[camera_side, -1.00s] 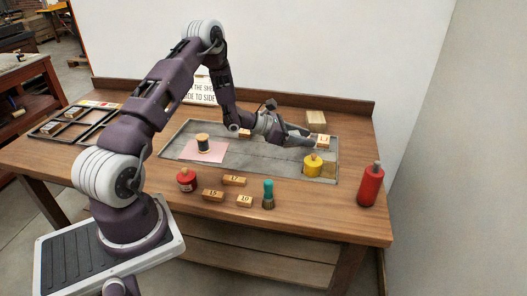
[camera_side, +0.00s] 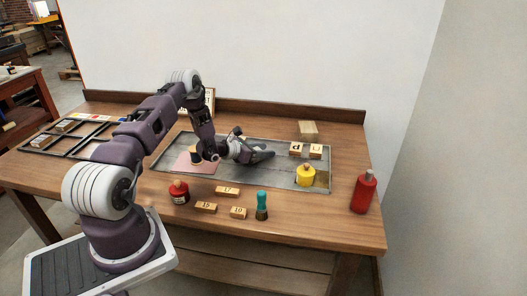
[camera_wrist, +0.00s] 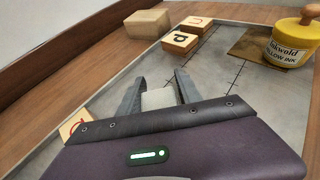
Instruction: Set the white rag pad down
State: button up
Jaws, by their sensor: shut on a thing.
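The white rag pad (camera_wrist: 158,99) is a small pale block between my two fingers in the wrist view. My gripper (camera_wrist: 157,92) is shut on it. In the side view my gripper (camera_side: 268,155) is low over the middle of the grey metal plate (camera_side: 285,182), pointing right. The pad cannot be made out there, hidden by the fingers. Whether the pad touches the plate I cannot tell.
Letter blocks (camera_side: 296,149) and a plain wood block (camera_side: 308,129) lie beyond my gripper. A yellow ink pot (camera_side: 306,175) stands to its right. A pink sheet (camera_side: 190,168) lies left. Number blocks (camera_side: 227,191), a red pot (camera_side: 179,192) and a teal brush (camera_side: 262,205) stand in front.

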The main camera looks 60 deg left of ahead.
jog(key=o, duration=1.3)
jog(key=shift+f, duration=0.1)
jog(key=shift+o, duration=0.2)
